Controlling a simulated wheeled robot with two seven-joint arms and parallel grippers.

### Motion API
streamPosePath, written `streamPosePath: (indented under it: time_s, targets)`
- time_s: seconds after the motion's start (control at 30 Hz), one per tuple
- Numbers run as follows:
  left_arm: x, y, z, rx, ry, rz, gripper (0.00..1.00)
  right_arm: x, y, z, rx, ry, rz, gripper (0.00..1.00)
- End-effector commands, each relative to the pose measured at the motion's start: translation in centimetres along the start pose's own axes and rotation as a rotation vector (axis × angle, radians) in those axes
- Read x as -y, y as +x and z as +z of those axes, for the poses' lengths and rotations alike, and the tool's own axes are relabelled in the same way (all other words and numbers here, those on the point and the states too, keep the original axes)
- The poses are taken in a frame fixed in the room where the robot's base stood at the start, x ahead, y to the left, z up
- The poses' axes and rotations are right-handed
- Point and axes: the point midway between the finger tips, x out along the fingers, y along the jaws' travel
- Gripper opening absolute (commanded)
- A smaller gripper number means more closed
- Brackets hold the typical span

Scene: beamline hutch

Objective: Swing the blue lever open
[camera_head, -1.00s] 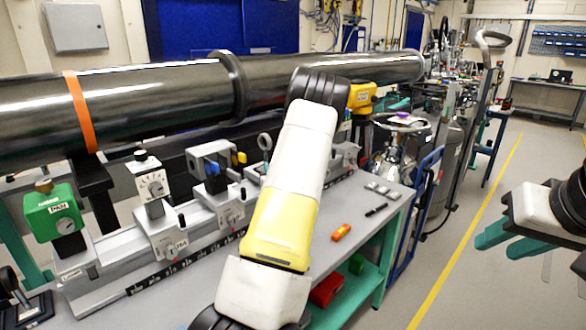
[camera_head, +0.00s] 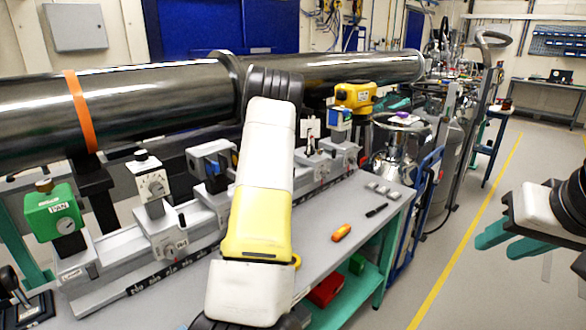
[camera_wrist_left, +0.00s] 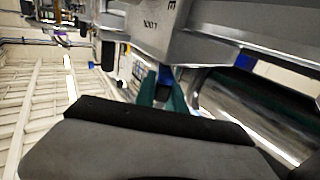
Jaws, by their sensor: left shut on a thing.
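In the left wrist view a small blue piece (camera_wrist_left: 165,74), which appears to be the blue lever, sits between the teal fingers of my left gripper (camera_wrist_left: 162,92). The gripper is shut on it, beside a grey metal housing (camera_wrist_left: 210,28). In the head view my left forearm hides this gripper and what it holds. A blue part also shows on a grey block (camera_head: 206,155) left of my arm; I cannot tell whether it belongs to the lever. My right gripper (camera_head: 497,246) is at the right, its teal fingers apart and empty, away from the bench.
A long dark pipe (camera_head: 160,98) with an orange band runs behind the rail. A green gauge box (camera_head: 52,211) and a dial unit (camera_head: 150,183) stand on the left. An orange tool (camera_head: 341,233) lies on the bench (camera_head: 322,262). The floor at right is clear.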

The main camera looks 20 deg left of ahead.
Motion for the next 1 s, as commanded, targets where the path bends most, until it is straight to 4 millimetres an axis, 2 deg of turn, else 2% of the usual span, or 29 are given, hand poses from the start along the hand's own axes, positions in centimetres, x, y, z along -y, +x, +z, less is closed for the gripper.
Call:
streamPosePath:
  time_s: [0.23, 0.27, 0.33, 0.37, 0.77, 1.0]
  targets:
    - [-0.03, 0.05, -0.11, -0.003, 0.0, 0.0, 0.0, 0.0, 0.0, 0.0, 0.0, 0.0, 0.0, 0.36]
    - [-0.03, 0.05, -0.11, -0.003, 0.0, 0.0, 0.2, 0.0, 0.0, 0.0, 0.0, 0.0, 0.0, 0.36]
    - [-0.03, 0.05, -0.1, -0.003, 0.0, 0.0, 0.34, 0.0, 0.0, 0.0, 0.0, 0.0, 0.0, 0.36]
    - [-0.03, 0.05, -0.09, -0.002, 0.0, 0.0, 0.36, 0.0, 0.0, 0.0, 0.0, 0.0, 0.0, 0.36]
    - [-0.09, 0.03, -0.03, -0.001, 0.0, -0.018, 0.36, 0.0, 0.0, 0.0, 0.0, 0.0, 0.0, 0.36]
    - [-0.38, 0.06, 0.01, 0.0, 0.001, -0.147, 0.36, 0.0, 0.0, 0.0, 0.0, 0.0, 0.0, 0.36]
